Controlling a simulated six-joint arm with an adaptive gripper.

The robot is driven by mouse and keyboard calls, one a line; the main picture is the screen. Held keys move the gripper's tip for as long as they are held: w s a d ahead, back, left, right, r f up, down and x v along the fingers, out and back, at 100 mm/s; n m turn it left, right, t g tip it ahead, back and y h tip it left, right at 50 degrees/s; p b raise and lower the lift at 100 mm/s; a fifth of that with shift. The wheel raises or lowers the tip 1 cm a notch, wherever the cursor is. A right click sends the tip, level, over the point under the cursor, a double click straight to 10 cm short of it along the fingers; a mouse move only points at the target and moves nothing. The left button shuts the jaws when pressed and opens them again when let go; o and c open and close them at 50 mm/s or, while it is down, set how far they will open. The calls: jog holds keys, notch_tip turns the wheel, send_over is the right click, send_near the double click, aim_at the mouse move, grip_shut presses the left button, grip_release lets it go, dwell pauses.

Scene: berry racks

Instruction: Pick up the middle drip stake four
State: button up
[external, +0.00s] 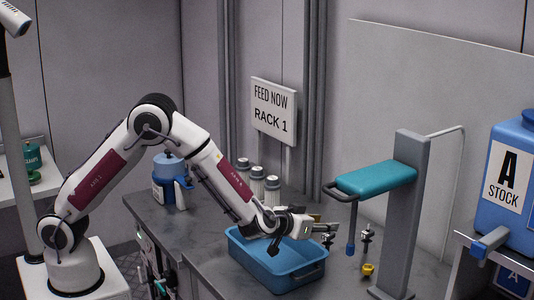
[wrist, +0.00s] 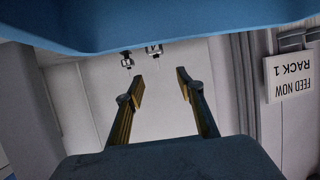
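My gripper (external: 318,228) is above the right part of the blue tub, pointing right. In the wrist view my gripper (wrist: 160,86) has its two fingers well apart, with nothing between them. A small dark and silver stake-like piece (external: 366,236) stands right of the gripper in the external view, apart from it. Another similar small piece (external: 328,239) shows just below the fingertips. In the upside-down wrist view two small pieces, one (wrist: 127,62) and another (wrist: 153,50), show beyond the fingers. I cannot tell which is the middle drip stake four.
The blue tub (external: 248,262) lies beneath my gripper; its blue wall fills the wrist view's top. A grey post (external: 405,210) with a teal arm (external: 376,178) stands to the right. A yellow piece (external: 368,269) is on the bench. Several grey bottles stand behind the tub.

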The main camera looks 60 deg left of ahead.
aim_at(326, 235)
jog(key=shift+f, duration=0.25)
jog(key=shift+f, duration=0.1)
notch_tip(326, 235, down, 4)
jog(key=shift+r, duration=0.2)
jog(key=shift+w+a+f, duration=0.1)
jog(key=shift+w+a, duration=0.05)
jog(key=shift+w, duration=0.5)
jog(key=shift+x, duration=0.85)
jog(key=shift+s, duration=0.1)
jog(key=c, duration=0.9)
